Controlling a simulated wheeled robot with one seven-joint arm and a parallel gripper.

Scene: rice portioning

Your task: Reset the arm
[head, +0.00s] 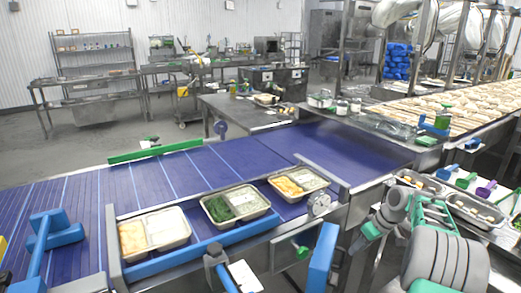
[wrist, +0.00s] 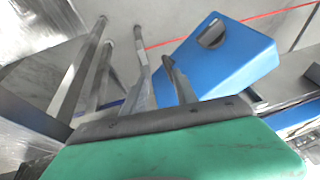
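My gripper (head: 366,236) is at the lower right in the head view, at the end of my grey and green arm. It hangs in the air beside the front edge of the conveyor, right of a blue panel. In the wrist view its green body with a dark edge fills the bottom. Thin grey metal strips stand beyond that edge. I cannot tell whether these are fingers or stand legs, so the opening is unclear. No held object shows.
The blue conveyor (head: 75,205) carries three food trays: one left (head: 188,239), one with greens (head: 262,210), one right (head: 322,183). The blue panel (head: 322,258) stands near the arm. A side counter holds containers (head: 470,212) and scoops (head: 486,188). Floor shows in the wrist view.

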